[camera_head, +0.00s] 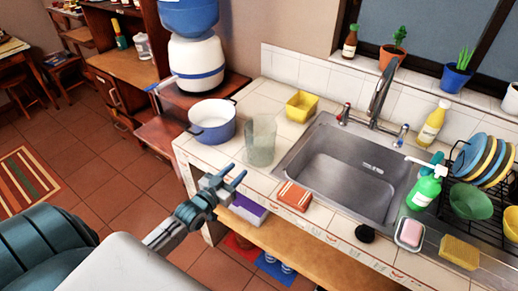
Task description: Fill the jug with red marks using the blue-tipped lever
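A clear, tall jug (261,141) stands upright on the tiled counter left of the sink; I cannot make out red marks on it at this size. A blue-tipped lever (403,132) is on the right of the metal faucet (382,92), and a red-tipped lever (345,112) is on its left. My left gripper (236,173) is open and empty by the counter's front left edge, in front of the jug and apart from it. My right gripper is not in view.
A white-and-blue pot (212,121) and yellow bowl (301,106) flank the jug. An orange-brown block (294,195) lies before the sink (340,186). A green bottle (427,187) and dish rack (494,205) crowd the right. A white-and-blue dispenser (197,62) stands behind the pot.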

